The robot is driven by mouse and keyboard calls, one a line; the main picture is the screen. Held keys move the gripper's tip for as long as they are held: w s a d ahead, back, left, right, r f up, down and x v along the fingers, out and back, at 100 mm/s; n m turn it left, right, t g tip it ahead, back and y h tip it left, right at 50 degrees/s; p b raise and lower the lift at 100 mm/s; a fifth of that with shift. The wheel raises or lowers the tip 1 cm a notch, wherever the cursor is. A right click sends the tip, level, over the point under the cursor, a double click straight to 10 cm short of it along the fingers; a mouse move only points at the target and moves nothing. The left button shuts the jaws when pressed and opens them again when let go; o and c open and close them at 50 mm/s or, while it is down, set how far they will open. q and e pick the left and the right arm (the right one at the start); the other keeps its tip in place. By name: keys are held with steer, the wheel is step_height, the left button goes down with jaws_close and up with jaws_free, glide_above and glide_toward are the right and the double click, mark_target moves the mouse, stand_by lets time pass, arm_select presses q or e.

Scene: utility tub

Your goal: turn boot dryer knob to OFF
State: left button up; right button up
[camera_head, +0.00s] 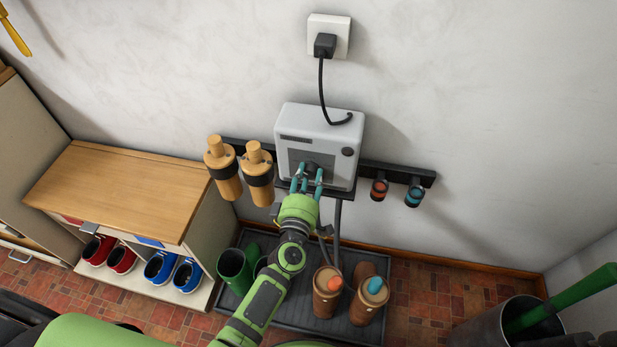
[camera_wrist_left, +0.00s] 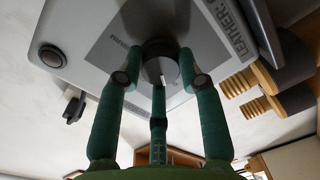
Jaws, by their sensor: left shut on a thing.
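The boot dryer (camera_head: 312,120) is a light grey box on the wall, with a darker panel on its front. Its dark round knob (camera_wrist_left: 160,62) sits between my fingertips in the left wrist view, with a pale mark on its face. In the head view my fingers partly cover the knob (camera_head: 312,167). My left gripper (camera_head: 307,178) reaches up to the dryer's front, its teal fingers closed around the knob; it also shows in the left wrist view (camera_wrist_left: 160,80). The setting words around the knob are too small or hidden to read. My right gripper is out of view.
A black cord runs from the dryer to the wall plug (camera_head: 325,45). Wooden boot stretchers (camera_head: 225,172) hang left of the dryer, and small dark holders (camera_head: 414,195) right. Boots (camera_head: 327,300) stand on the tray (camera_head: 395,335) below. A wooden bench (camera_head: 110,190) stands left.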

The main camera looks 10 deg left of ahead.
arm_select(q)
steer(key=shift+w+a+r+n, duration=0.15)
steer(key=shift+a+r+n, duration=0.2)
steer(key=shift+n, duration=0.65)
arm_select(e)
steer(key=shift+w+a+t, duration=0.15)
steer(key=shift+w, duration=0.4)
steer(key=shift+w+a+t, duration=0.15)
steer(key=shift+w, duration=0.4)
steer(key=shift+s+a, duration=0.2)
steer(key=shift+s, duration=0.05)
arm_select(q)
steer(key=o, duration=1.1)
steer(key=shift+o, duration=0.2)
steer(key=shift+f, duration=0.2)
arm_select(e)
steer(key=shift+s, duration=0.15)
arm_select(q)
steer(key=shift+d, duration=0.1)
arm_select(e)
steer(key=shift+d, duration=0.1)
arm_select(q)
steer(key=s, duration=1.2)
steer(key=shift+r, duration=0.25)
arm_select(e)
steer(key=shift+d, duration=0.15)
arm_select(q)
steer(key=shift+d, duration=0.1)
